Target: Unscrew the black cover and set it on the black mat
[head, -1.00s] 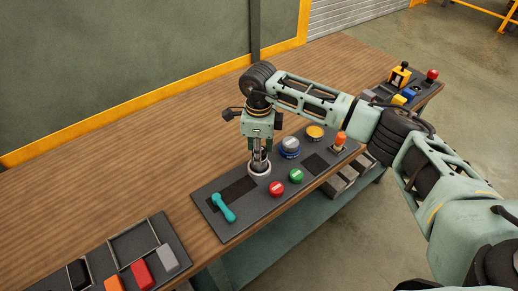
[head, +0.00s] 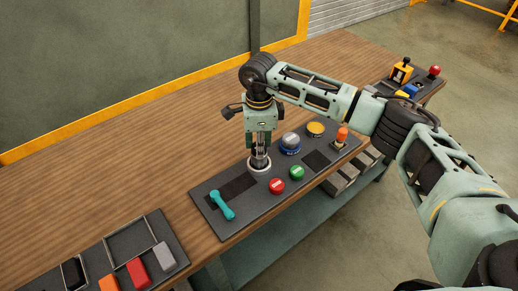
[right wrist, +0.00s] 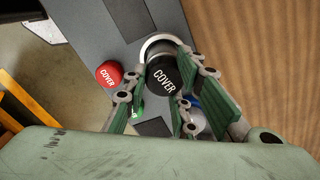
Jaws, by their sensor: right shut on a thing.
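The black cover (right wrist: 163,76) sits inside a pale ring (right wrist: 157,46) on the dark panel, with "COVER" lettering facing the right wrist camera. In the head view my right gripper (head: 260,161) points straight down over that ring. Its green-padded fingers are shut on the cover; it also shows in the right wrist view (right wrist: 165,82). In the head view the gripper largely hides the cover. Two dark flat patches lie on the panel, one left of the ring (head: 240,183) and one to its right (head: 315,163); I cannot tell which is the mat. My left gripper is not in view.
A red cover (head: 277,186), a green one (head: 296,172), a blue-based one (head: 290,143) and a yellow one (head: 315,129) stand near my gripper. A teal lever (head: 222,205) lies at the panel's left.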

